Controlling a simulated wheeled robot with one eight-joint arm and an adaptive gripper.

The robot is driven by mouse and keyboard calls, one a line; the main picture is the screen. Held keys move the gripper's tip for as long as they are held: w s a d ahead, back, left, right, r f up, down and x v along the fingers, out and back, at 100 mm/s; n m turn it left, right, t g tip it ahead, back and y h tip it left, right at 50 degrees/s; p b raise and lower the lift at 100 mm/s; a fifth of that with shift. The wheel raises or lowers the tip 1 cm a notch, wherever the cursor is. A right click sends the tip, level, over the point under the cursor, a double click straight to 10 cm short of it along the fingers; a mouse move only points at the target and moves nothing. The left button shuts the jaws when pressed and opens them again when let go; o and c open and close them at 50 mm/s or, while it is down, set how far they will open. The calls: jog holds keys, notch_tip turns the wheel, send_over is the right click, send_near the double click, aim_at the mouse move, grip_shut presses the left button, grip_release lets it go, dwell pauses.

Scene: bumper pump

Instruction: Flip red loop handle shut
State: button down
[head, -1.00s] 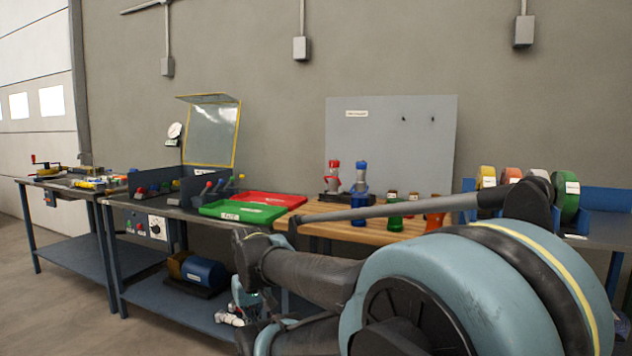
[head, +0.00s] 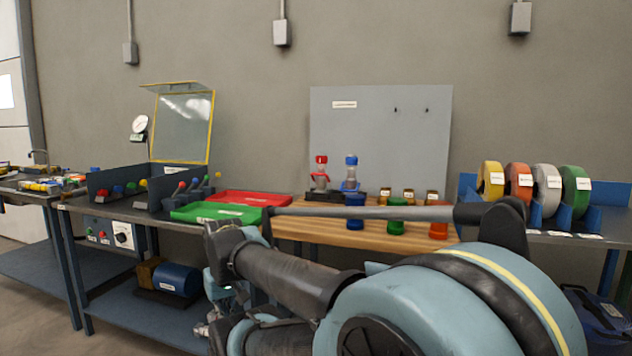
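A red-topped upright fixture (head: 320,174) stands on a dark base at the back of the wooden board. It has red parts at its top and middle, but it is too small to tell whether one is a loop handle or whether it is open or shut. A similar blue-topped fixture (head: 351,174) stands just right of it. My gripper (head: 206,330) hangs low at the lower left of my arm, in front of the bench and well away from both fixtures. My arm partly hides it, and its fingers are too small to read.
Blue, green and orange cups (head: 397,215) stand on the wooden board (head: 310,232), partly behind my arm. Green (head: 215,212) and red trays lie left of it. A dark bin with a raised clear lid (head: 183,125) stands farther left. Coloured rolls (head: 546,188) stand right.

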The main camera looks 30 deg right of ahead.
jog(key=w+d+r+m+t+y, duration=0.1)
jog(key=w+d+r+m+t, duration=0.2)
jog(key=w+r, duration=0.65)
jog(key=w+r+m+t+y, duration=0.1)
jog(key=w+r+m+t, duration=0.4)
jog(key=w, duration=1)
jog(key=w+d+r+m+t+h, duration=0.6)
jog(key=w+d, duration=0.3)
jog(key=d, duration=0.5)
jog(key=s+d+r+m+g+h, duration=0.15)
jog(key=d+m+h, duration=0.45)
jog(key=d, duration=0.8)
jog(key=d+r+m+g+h, duration=0.1)
jog(key=d+m+g+h, duration=0.25)
jog(key=d+m, duration=0.7)
jog(key=w+d+n, duration=0.2)
jog(key=w+d, duration=0.6)
jog(key=d, duration=0.4)
jog(key=shift+w+d+r+h, duration=0.15)
jog(key=shift+r+h, duration=0.05)
jog(key=shift+h, duration=0.15)
jog(key=shift+n, duration=0.25)
